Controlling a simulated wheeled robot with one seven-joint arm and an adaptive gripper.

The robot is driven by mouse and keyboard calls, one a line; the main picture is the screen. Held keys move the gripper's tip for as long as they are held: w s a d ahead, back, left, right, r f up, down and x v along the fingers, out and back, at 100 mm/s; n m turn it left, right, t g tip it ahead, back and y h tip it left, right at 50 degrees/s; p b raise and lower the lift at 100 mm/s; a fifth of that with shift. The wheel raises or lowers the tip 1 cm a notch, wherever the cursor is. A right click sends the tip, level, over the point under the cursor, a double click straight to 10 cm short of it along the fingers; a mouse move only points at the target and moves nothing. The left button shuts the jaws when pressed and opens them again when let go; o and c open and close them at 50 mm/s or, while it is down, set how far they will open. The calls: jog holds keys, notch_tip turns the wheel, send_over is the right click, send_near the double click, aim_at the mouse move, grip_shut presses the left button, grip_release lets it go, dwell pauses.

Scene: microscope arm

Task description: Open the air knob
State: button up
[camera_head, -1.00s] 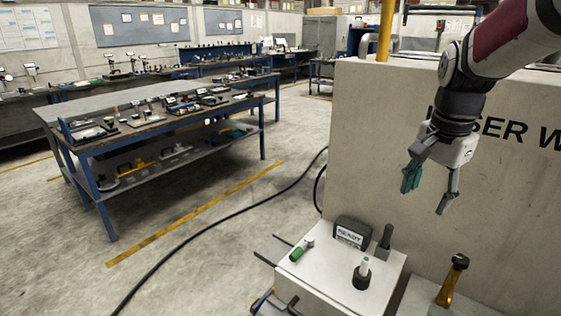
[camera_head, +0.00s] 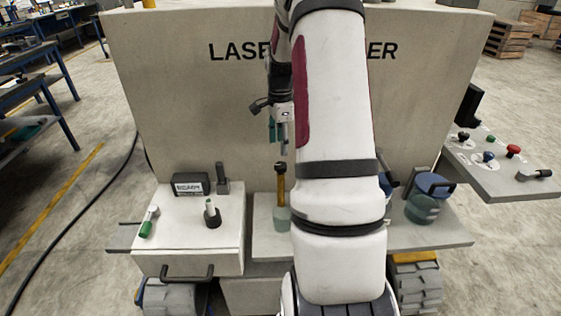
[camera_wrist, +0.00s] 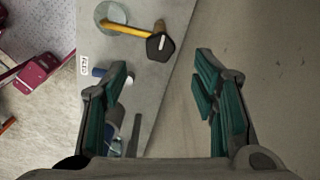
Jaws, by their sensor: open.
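No label naming the air knob is readable, so I cannot tell which control it is. My gripper (camera_head: 279,143) is open and empty, in front of the grey laser welder housing (camera_head: 180,100), partly hidden by my arm. In the wrist view its two green-padded fingers (camera_wrist: 163,75) are wide apart. A white box carries a green-handled lever (camera_head: 148,224) and a black knob with a pale top (camera_head: 212,215).
A side panel (camera_head: 520,182) at right carries black, blue, green and red knobs. A blue-topped container (camera_head: 428,195) stands on the grey shelf (camera_head: 440,235). A READY sign (camera_head: 191,184) and a black post (camera_head: 222,178) stand on the white box. Open floor lies at left.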

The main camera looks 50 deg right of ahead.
aim_at(280, 165)
notch_tip(280, 165, down, 8)
jog(key=shift+p, duration=0.35)
jog(key=c, duration=1.2)
